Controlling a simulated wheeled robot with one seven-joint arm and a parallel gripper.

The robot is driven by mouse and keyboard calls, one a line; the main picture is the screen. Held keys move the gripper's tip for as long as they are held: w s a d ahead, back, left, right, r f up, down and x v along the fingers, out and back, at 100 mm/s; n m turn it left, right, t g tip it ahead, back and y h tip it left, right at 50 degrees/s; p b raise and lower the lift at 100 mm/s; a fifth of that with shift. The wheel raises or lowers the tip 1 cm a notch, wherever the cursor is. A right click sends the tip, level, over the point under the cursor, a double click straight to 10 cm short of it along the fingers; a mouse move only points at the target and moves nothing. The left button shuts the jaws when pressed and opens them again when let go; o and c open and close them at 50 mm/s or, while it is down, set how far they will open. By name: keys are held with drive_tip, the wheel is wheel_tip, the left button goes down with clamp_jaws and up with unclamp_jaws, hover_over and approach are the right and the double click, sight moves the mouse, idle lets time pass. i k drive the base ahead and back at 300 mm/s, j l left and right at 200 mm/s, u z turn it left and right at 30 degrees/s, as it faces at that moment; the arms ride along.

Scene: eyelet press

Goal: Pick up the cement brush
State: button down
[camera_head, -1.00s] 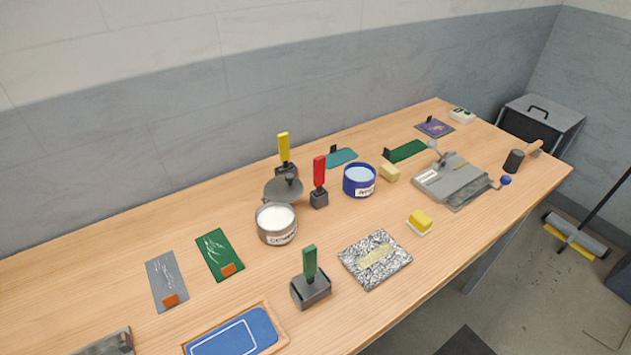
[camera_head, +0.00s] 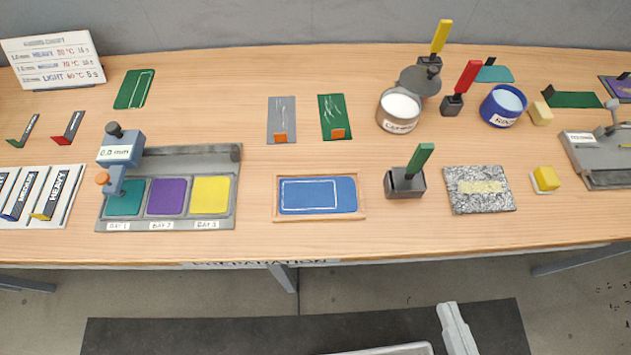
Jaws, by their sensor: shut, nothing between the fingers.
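Three upright handled tools stand at the centre right of the bench, and I cannot tell for certain which is the cement brush. A green-handled one (camera_head: 419,162) sits in a dark grey holder (camera_head: 405,184). A red-handled one (camera_head: 465,78) stands in a small dark block between the two pots. A yellow-handled one (camera_head: 440,38) stands behind the cement pot. The open cement pot (camera_head: 400,112) is grey with white contents, and a round grey lid (camera_head: 419,82) lies behind it. The bristles are not visible. My gripper is not in view.
A blue rinse pot (camera_head: 503,106) stands right of the red handle. A speckled slab (camera_head: 480,203) and yellow block (camera_head: 545,179) lie at right front. A wooden-framed blue panel (camera_head: 319,212) and three-bay fixture (camera_head: 168,228) lie left. Bare bench separates them.

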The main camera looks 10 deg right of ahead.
sight(473, 67)
drive_tip(key=i+l+u, duration=0.3)
drive_tip(key=l+u, duration=0.3)
drive_tip(key=l, duration=0.2)
drive_tip(key=i+l+u, duration=0.1)
drive_tip(key=l+u, duration=0.25)
drive_tip(key=l, duration=0.15)
